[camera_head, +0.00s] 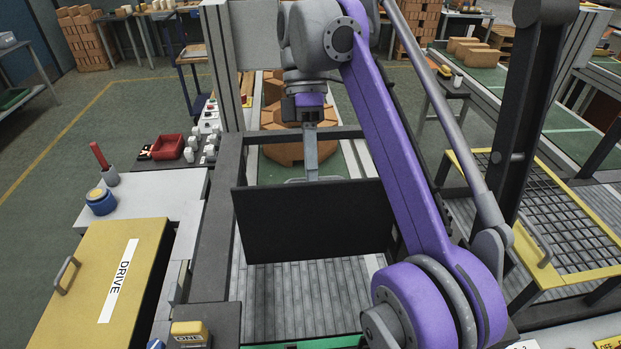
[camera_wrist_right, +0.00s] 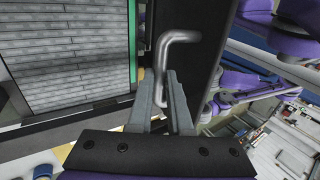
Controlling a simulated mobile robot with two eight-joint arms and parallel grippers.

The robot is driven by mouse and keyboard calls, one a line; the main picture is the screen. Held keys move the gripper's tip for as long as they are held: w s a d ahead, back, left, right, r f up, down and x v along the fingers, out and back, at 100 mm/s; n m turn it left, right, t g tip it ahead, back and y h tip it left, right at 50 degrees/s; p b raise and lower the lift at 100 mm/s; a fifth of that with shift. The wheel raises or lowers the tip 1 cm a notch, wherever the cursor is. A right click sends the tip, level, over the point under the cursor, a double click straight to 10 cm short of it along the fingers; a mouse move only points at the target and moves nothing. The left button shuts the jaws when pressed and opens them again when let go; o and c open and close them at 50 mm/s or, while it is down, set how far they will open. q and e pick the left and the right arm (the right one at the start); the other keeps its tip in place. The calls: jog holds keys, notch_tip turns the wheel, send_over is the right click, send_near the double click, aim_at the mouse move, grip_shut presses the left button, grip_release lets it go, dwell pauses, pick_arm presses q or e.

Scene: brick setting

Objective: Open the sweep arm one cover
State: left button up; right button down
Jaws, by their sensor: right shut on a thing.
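The dark flat cover (camera_head: 315,222) stands tilted up steeply across a dark frame, with grey slats showing below it. Its far edge bears a bent metal handle (camera_wrist_right: 176,50), clear in the right wrist view, where the dark panel (camera_wrist_right: 205,40) stands behind it. My right gripper (camera_head: 311,165) reaches over from behind the cover. In the right wrist view its fingers (camera_wrist_right: 166,92) are shut on the handle. My purple right arm hides part of the cover's right side. My left gripper is not in view.
A yellow panel marked DRIVE (camera_head: 85,290) with its own handle lies at the left. A yellow-framed mesh panel (camera_head: 560,220) is at the right. A yellow block marked ONE (camera_head: 190,333) sits at the front. A red bin (camera_head: 168,147) and brick stacks stand behind.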

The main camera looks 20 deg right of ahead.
jog(key=shift+w+d+f+g+b, duration=0.15)
jog(key=shift+w+f+g+b, duration=0.15)
jog(key=shift+w+b, duration=0.15)
jog(key=shift+r, duration=0.1)
jog(key=c, duration=0.8)
grip_release()
jog(key=shift+c, duration=0.2)
jog(key=shift+s, duration=0.1)
